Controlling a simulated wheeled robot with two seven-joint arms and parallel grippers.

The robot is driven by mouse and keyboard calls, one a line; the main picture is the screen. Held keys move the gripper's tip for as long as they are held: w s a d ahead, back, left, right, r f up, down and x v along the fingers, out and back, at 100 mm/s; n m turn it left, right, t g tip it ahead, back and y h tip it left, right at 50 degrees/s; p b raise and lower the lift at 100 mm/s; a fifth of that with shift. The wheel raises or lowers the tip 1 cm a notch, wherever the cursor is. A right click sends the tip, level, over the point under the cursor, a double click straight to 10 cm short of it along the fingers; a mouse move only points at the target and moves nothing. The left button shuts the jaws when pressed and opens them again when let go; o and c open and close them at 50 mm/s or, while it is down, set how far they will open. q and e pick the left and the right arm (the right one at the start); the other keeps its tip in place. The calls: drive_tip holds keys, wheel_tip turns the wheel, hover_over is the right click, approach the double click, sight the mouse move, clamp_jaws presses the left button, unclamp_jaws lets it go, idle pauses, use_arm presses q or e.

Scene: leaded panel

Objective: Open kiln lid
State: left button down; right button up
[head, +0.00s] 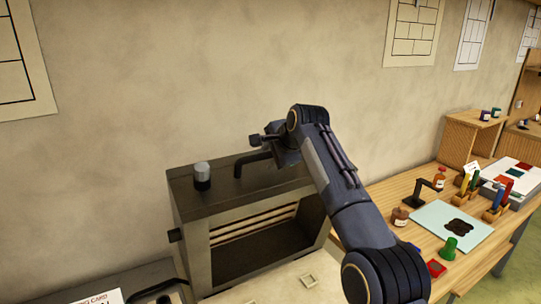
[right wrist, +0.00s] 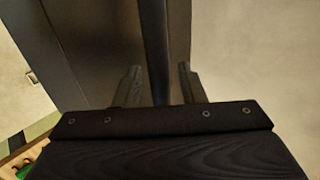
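The kiln (head: 190,236) stands against the wall in the head view, a grey box with a dark top. Its front is open and shows pale ridged bands inside. A black bar handle (head: 252,158) rises from the dark top, beside a small grey-and-black cylinder (head: 202,176). My right gripper (head: 273,144) is at the right end of this handle and partly covers it. In the right wrist view, its two fingers (right wrist: 159,85) are apart, with a dark bar (right wrist: 155,45) between them. Firm contact is not clear. My left gripper is out of view.
A wooden bench (head: 395,190) on the right holds a pale blue sheet (head: 436,222), a green cup (head: 449,248), bottles and coloured pieces. A pale surface with small squares lies before the kiln opening. A white card (head: 98,298) lies at lower left.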

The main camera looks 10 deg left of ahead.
drive_tip(key=shift+s+d+r, duration=0.2)
drive_tip(key=shift+s+r, duration=0.05)
drive_tip(key=b+v, duration=0.2)
drive_tip(key=v, duration=0.5)
